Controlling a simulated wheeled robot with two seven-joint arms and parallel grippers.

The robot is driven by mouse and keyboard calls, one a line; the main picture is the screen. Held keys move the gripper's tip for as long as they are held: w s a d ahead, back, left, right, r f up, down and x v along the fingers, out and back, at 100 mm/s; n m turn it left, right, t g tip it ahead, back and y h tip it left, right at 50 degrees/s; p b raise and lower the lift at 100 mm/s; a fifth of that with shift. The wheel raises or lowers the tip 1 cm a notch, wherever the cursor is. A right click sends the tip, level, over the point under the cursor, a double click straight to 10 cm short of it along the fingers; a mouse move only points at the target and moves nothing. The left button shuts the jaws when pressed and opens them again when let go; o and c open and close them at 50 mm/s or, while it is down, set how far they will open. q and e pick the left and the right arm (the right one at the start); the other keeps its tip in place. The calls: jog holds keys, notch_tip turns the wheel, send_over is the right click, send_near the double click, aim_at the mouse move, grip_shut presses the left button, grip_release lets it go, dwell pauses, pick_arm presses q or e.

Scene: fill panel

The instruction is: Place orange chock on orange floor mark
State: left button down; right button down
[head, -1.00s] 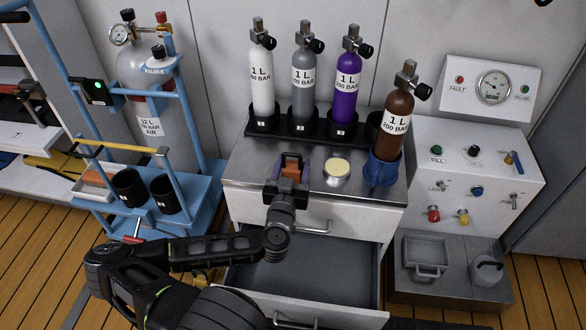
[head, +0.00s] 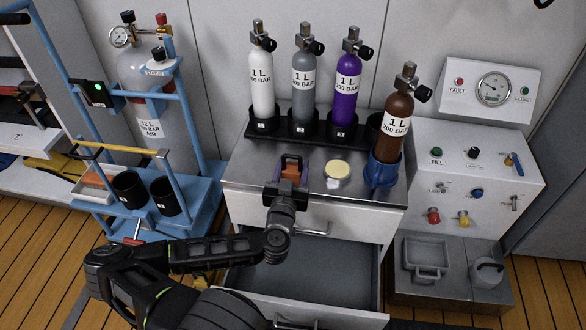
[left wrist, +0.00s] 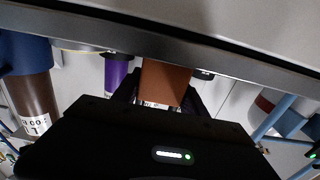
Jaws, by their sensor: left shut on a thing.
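My left gripper (head: 290,173) is shut on the orange chock (head: 291,171), over the front left part of the cabinet top (head: 250,165). The chock also shows in the left wrist view (left wrist: 165,82) as an orange-brown block between the dark fingers. I cannot tell from the head view whether the chock touches the cabinet top. I cannot make out an orange floor mark in either view. My right gripper is not in view.
Several small cylinders stand at the back of the cabinet, a brown one (head: 397,120) in a blue holder. A round tin (head: 337,170) stands right of my gripper. The drawer (head: 300,270) below is open. A blue trolley (head: 200,190) stands left, a filling panel (head: 480,170) right.

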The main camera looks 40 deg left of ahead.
aim_at(293, 165)
pick_arm(q)
notch_tip(293, 165, up, 9)
jog(key=p, duration=0.5)
jog(key=shift+r, duration=0.6)
jog(key=shift+f, duration=0.1)
